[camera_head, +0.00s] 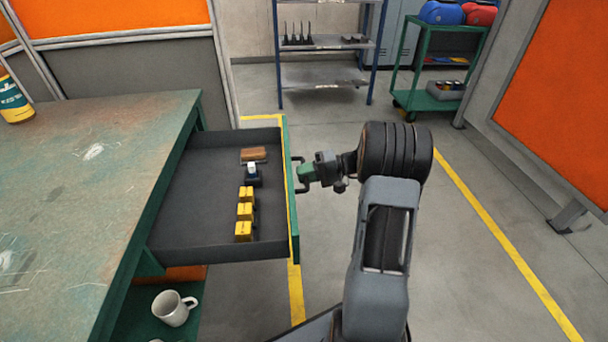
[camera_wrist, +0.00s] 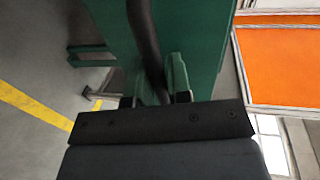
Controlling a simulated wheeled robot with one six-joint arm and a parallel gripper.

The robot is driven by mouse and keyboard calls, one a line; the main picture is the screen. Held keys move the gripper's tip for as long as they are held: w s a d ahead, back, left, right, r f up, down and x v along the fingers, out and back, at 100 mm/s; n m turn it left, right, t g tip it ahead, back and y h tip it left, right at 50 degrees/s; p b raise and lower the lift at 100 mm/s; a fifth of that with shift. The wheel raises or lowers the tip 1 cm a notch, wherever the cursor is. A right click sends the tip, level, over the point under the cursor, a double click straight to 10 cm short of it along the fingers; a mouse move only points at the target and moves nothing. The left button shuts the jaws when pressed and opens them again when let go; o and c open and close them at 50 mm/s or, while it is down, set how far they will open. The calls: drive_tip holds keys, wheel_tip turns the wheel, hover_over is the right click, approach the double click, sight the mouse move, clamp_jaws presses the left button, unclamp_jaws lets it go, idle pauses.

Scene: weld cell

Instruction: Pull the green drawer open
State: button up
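The green drawer (camera_head: 293,195) stands pulled well out of the workbench, its dark tray showing from above. Its dark bar handle (camera_head: 302,187) is on the outer face. My gripper (camera_head: 305,173) reaches the handle from the right. In the wrist view, the handle (camera_wrist: 145,35) runs between the green fingertips of my gripper (camera_wrist: 162,82), which look closed around it. The green drawer front (camera_wrist: 203,40) fills the view behind them. The far fingertip is partly hidden by the handle.
The drawer holds a brown block (camera_head: 253,154), a small dark item with a pale top (camera_head: 252,173) and yellow blocks (camera_head: 244,231). The scratched workbench (camera_head: 90,190) is at left. A white mug (camera_head: 173,308) sits on a low shelf. Open floor (camera_head: 480,290) lies right of my arm.

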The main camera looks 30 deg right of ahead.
drive_tip(key=o, duration=0.4)
drive_tip(key=shift+c, duration=0.2)
drive_tip(key=p+v, duration=0.3)
drive_tip(key=v, duration=1)
drive_tip(key=shift+d, duration=0.4)
drive_tip(key=shift+s, duration=0.15)
drive_tip(key=s+a+r+n+h+p, duration=0.1)
drive_tip(key=s+a+r+h+p, duration=0.3)
drive_tip(key=a+r+p, duration=0.4)
drive_tip(key=s+a+r+n+g+h+p, duration=0.1)
drive_tip(key=s+a+r+h+p, duration=0.4)
drive_tip(key=r+p, duration=0.7)
drive_tip(key=s+a+r+n+h+p, duration=0.2)
drive_tip(key=s+a+r+h+p, duration=0.3)
drive_tip(key=a+r+p, duration=0.5)
wheel_tip(320, 180, up, 5)
drive_tip(key=shift+a+f+g+h+p, duration=0.15)
drive_tip(key=shift+a+g+h+p, duration=0.15)
drive_tip(key=shift+g, duration=0.1)
